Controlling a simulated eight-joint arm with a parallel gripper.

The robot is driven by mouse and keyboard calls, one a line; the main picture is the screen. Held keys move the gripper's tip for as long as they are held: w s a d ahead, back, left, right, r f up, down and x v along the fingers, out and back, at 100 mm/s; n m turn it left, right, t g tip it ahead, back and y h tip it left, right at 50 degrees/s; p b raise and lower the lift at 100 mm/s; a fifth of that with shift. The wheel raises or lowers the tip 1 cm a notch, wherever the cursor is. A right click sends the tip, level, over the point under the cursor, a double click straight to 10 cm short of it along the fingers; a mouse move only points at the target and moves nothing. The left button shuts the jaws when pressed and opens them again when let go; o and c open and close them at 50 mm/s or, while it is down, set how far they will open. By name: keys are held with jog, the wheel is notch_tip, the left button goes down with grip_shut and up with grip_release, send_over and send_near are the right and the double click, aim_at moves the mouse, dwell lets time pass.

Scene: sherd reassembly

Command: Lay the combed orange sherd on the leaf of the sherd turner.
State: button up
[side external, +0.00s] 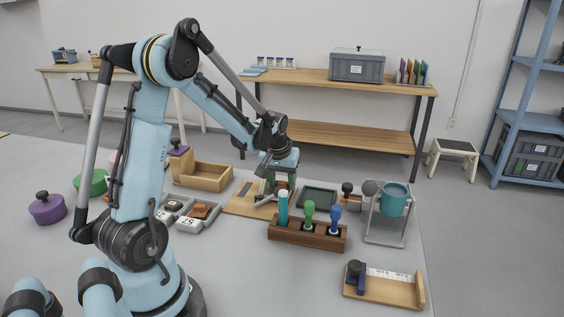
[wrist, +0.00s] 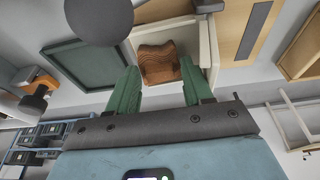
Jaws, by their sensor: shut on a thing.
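My gripper (wrist: 160,68) points down over a wooden board (side external: 238,204) in the side view. Its green fingers are shut on the combed orange sherd (wrist: 159,63), a brown-orange piece with fine grooves, held between the fingertips. In the wrist view the sherd lies over a cream, rimmed plate (wrist: 211,42), which looks like the leaf of the sherd turner. I cannot tell whether the sherd touches it. In the side view the fingers mostly hide the sherd and the plate.
A dark green tray (side external: 318,197) lies right of the board, and a wooden rack (side external: 305,236) of upright tools stands in front. A stand with a teal cup (side external: 394,198) is further right. Two small grey trays (side external: 196,223) and an open wooden box (side external: 208,184) are left.

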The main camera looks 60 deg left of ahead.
dwell(0.8)
jog(key=o, duration=0.8)
jog(key=shift+c, duration=0.2)
jog(key=shift+r, duration=0.1)
jog(key=shift+w+d+r, duration=0.2)
jog(key=shift+r, duration=0.6)
jog(key=shift+w+d+r, duration=0.15)
jog(key=shift+r, duration=0.65)
jog(key=shift+w+d+r, duration=0.2)
jog(key=shift+r, duration=0.6)
jog(key=o, duration=0.6)
jog(key=shift+d, duration=0.1)
